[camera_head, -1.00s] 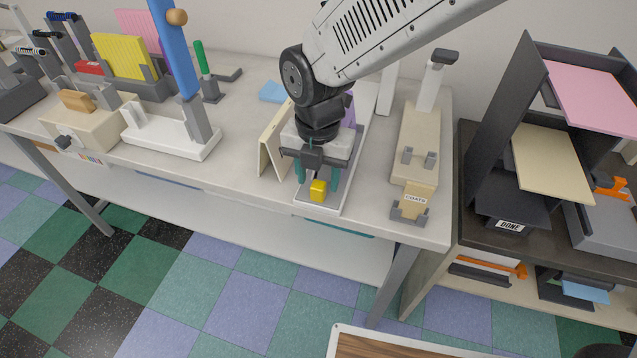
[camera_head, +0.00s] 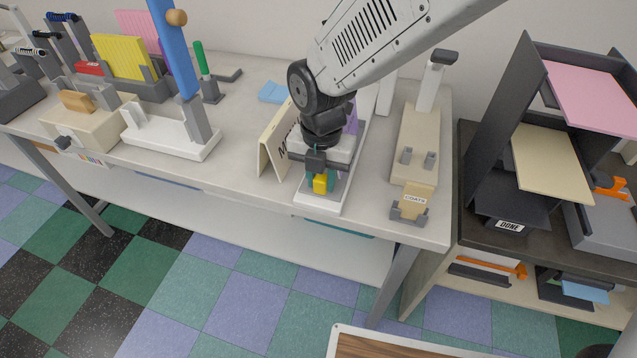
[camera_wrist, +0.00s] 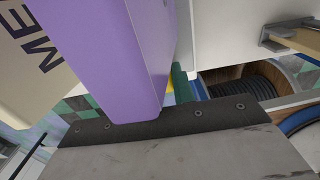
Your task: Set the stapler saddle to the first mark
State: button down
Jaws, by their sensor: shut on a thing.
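The stapler has a long white base (camera_head: 318,207) lying lengthwise on the table, with a purple upright part (camera_head: 351,120) behind my wrist. A small yellow block (camera_head: 321,185), which looks like the saddle's grip, is near the base's front end. My gripper (camera_head: 321,179) points down with its teal fingers shut on the yellow block. In the wrist view the purple part (camera_wrist: 110,50) fills much of the picture. A sliver of the yellow block (camera_wrist: 170,97) shows beside a teal finger (camera_wrist: 182,84). The marks and most of the saddle are hidden.
A cream lettered card (camera_head: 272,150) stands close at the left of the stapler. A beige fixture labelled COATS (camera_head: 416,150) stands at the right. A white-based device with a blue lever (camera_head: 173,45) is farther left. The table's front edge is just before the base.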

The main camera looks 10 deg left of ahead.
jog(key=w, duration=1)
jog(key=shift+d, duration=0.4)
jog(key=c, duration=1.2)
grip_release()
jog(key=shift+o, duration=0.2)
jog(key=shift+r, duration=0.15)
notch_tip(320, 180, up, 8)
jog(key=shift+f, duration=0.2)
